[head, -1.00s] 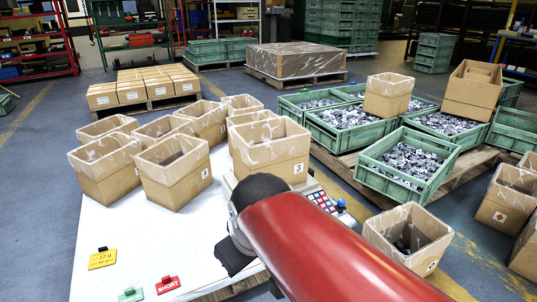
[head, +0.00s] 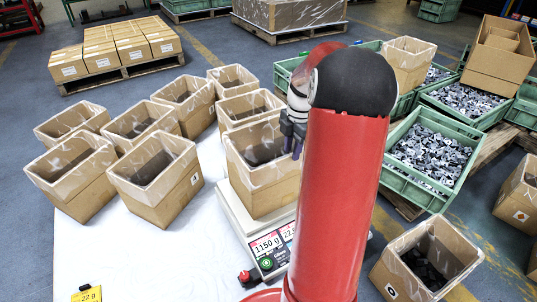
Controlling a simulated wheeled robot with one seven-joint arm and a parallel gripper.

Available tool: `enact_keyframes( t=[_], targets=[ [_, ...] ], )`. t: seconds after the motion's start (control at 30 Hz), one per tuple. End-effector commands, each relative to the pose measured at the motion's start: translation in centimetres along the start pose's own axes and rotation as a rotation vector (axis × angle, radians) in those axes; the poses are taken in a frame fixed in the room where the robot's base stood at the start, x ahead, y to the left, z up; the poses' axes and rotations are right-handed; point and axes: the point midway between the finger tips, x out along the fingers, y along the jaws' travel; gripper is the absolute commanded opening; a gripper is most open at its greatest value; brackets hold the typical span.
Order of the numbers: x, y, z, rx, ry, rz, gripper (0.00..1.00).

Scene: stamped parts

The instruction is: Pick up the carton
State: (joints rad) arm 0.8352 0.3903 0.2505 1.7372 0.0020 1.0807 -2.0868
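An open cardboard carton (head: 267,192) with a pale liner and dark parts inside stands upright on a white scale (head: 236,226). The scale's display reads 1150 g. My gripper (head: 292,146) points down at the carton's right rim, near its far right corner. Its fingers overlap the rim in the picture. I cannot tell whether they touch or pinch the wall, and my arm hides part of that side. Several similar open cartons (head: 154,178) stand on the white table (head: 130,252) to the left and behind.
Green crates of metal parts (head: 418,186) stand on pallets at the right, one bearing a carton (head: 407,62). Another open carton (head: 405,279) stands at the lower right. A yellow tag (head: 87,294) lies on the table's front left, where the surface is clear.

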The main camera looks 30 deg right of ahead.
Motion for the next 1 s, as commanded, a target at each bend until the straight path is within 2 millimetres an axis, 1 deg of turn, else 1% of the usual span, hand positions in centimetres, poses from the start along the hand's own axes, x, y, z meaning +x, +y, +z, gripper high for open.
enact_keyframes(
  t=[0.07, 0.17, 0.43, 0.6, 0.7, 0.8, 1.0],
  targets=[
    [0.2, 0.1, 0.6, -0.018, 0.008, -0.002, 0.3],
    [0.8, 0.0, 0.8, -0.028, 0.012, -0.004, 0.3],
    [4.0, -0.1, 0.5, -0.03, 0.012, -0.005, 0.3],
    [6.6, -0.3, 0.1, -0.029, 0.012, -0.006, 0.3],
    [7.7, -0.2, 0.2, -0.028, 0.012, -0.004, 0.3],
    [8.1, -0.2, 0.2, -0.028, 0.01, -0.003, 0.3],
    [8.1, -0.2, 0.2, -0.028, 0.01, -0.002, 0.3]
  ],
)
